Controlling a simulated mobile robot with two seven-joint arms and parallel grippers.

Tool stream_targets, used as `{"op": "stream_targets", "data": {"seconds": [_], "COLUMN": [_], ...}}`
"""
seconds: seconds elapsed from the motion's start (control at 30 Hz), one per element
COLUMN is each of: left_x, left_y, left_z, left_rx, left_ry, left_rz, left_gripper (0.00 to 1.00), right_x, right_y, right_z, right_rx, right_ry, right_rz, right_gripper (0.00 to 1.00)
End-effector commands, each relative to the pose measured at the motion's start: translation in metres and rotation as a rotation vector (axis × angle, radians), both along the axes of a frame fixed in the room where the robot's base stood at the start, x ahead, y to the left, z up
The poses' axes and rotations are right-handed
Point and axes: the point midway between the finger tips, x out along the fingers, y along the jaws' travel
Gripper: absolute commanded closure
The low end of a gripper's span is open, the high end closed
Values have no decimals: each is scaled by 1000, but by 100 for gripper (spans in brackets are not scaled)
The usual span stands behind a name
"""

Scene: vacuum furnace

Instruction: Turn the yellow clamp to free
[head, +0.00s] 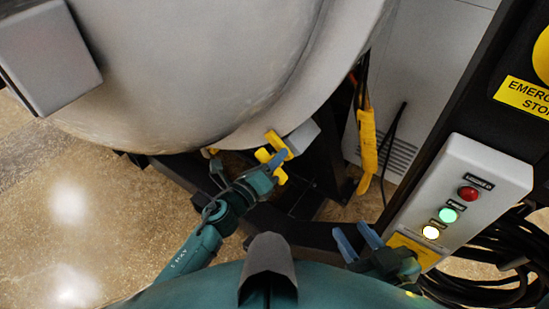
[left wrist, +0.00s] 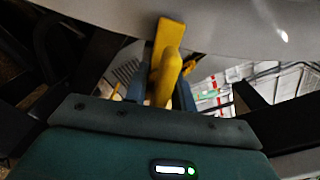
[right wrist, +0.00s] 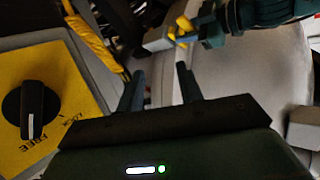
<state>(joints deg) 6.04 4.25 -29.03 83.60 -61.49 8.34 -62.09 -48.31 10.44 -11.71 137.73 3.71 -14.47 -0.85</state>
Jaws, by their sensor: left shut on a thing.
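A yellow clamp handle (head: 274,146) sits at the lower rim of the big grey furnace door, beside a grey block. My left gripper (head: 270,161) is shut on it. In the left wrist view the yellow handle (left wrist: 168,62) stands upright between the fingers, hiding parts of them. My right gripper (head: 358,237) is open and empty near the control box. In the right wrist view a yellow plate (right wrist: 62,75) carries a black knob (right wrist: 30,110), whose white mark points down towards the word FREE.
The grey furnace door (head: 200,70) fills the upper left. A control box (head: 470,180) with red, green and yellowish lamps stands at right, below an emergency stop sign (head: 525,97). Black cables (head: 480,290) coil at lower right. A yellow cable-hung device (head: 367,150) hangs behind.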

Motion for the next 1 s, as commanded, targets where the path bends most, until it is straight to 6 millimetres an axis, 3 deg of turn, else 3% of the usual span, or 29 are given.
{"op": "stream_targets", "data": {"seconds": [0.47,0.73,1.0], "left_x": [0,0,1], "left_y": [1,1,2], "left_z": [0,-1,-2], "left_rx": [-76,-250,-459], "left_ry": [56,183,335], "left_rz": [1,0,1], "left_gripper": [97,97,97], "right_x": [0,-1,-3], "right_y": [0,-3,-1], "right_z": [4,9,1], "right_rx": [5,10,10], "right_ry": [-6,1,47], "right_rz": [-1,-9,-3], "right_gripper": [64,64,64]}}
